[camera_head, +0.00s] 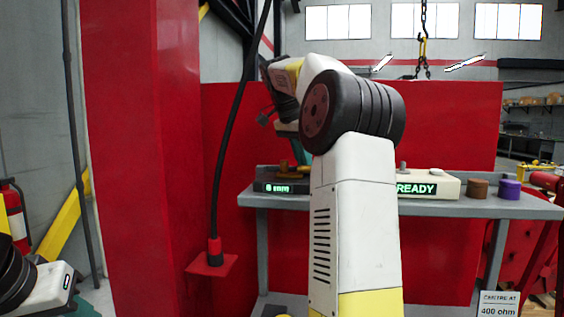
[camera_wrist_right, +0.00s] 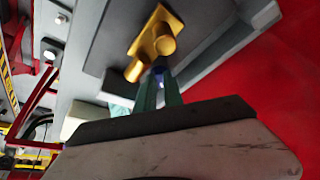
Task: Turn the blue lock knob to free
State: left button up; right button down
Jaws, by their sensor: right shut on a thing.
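The blue lock knob (camera_wrist_right: 158,72) shows as a small blue patch between the teal fingertips in the right wrist view. My right gripper (camera_wrist_right: 159,85) is shut on it, and the fingers hide most of it. The knob is next to a yellow fitting (camera_wrist_right: 155,40) with rounded posts. In the head view my right gripper (camera_head: 302,154) points down at the bench, mostly hidden behind my own arm. The knob itself is hidden there, and its turn angle cannot be read. My left gripper is out of view; only part of my left arm shows at the lower left.
A dark unit with a green display (camera_head: 280,188) sits on the grey bench (camera_head: 430,206). A red pillar (camera_head: 140,150) rises at left.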

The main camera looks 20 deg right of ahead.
jog(key=n, duration=0.2)
jog(key=n+t, duration=0.1)
jog(key=n, duration=0.1)
jog(key=shift+s+d+y, duration=0.15)
jog(key=shift+s+y, duration=0.05)
jog(key=shift+y, duration=0.1)
jog(key=shift+s+n+t+y, duration=0.1)
jog(key=shift+n+t+y, duration=0.45)
jog(key=shift+n, duration=1.05)
jog(key=shift+d, duration=0.1)
jog(key=c, duration=1.7)
grip_release()
jog(key=shift+c, duration=0.2)
jog(key=v, duration=0.7)
jog(key=shift+s+r, duration=0.1)
jog(key=shift+r, duration=0.1)
jog(key=shift+s+r, duration=0.1)
jog(key=shift+r, duration=0.05)
